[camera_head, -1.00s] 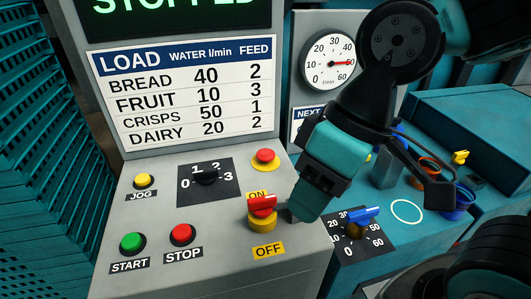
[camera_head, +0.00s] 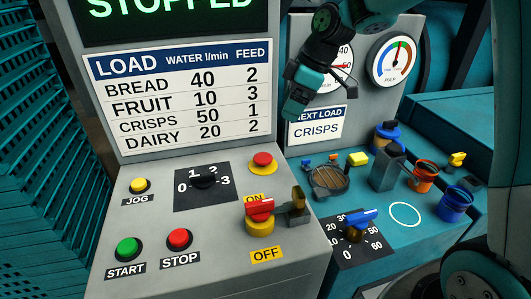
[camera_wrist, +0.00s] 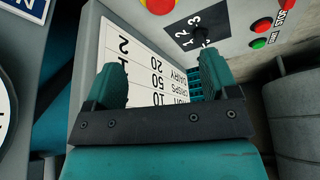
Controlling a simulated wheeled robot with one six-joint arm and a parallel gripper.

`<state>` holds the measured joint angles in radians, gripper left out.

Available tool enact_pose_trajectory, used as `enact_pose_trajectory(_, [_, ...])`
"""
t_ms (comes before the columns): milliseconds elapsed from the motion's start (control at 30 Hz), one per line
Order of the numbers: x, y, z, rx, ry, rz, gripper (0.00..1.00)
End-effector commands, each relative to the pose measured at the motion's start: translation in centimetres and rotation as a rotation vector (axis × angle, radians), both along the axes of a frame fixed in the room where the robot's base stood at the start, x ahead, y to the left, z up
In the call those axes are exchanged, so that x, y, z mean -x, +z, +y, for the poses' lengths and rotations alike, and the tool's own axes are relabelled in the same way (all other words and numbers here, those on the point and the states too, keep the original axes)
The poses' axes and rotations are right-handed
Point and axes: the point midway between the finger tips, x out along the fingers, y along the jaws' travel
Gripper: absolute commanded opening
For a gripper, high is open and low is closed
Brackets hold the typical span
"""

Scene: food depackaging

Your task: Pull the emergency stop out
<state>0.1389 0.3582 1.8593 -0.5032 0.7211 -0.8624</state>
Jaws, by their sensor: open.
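The emergency stop is a red mushroom button on a yellow ring (camera_head: 263,160), on the sloping grey panel at the upper right. Its edge shows at the top of the wrist view (camera_wrist: 160,4), cut off by the frame. My gripper (camera_head: 293,108) is above and to the right of it, in front of the grey housing, apart from the button. In the wrist view my gripper's two teal fingers (camera_wrist: 162,78) are spread with nothing between them. I cannot tell whether the button is pressed in or out.
A black selector knob (camera_head: 205,178) is to the left. The display (camera_head: 165,12) reads STOPPED. Blue and orange cups stand on the teal bench (camera_head: 375,270).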

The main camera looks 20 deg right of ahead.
Motion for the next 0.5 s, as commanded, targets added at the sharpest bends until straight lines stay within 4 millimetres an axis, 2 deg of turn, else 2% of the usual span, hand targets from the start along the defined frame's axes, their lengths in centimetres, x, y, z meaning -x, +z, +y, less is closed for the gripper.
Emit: enact_pose_trajectory(500, [-1.8,-10.5,4.0,0.001,0.000,0.007,0.80])
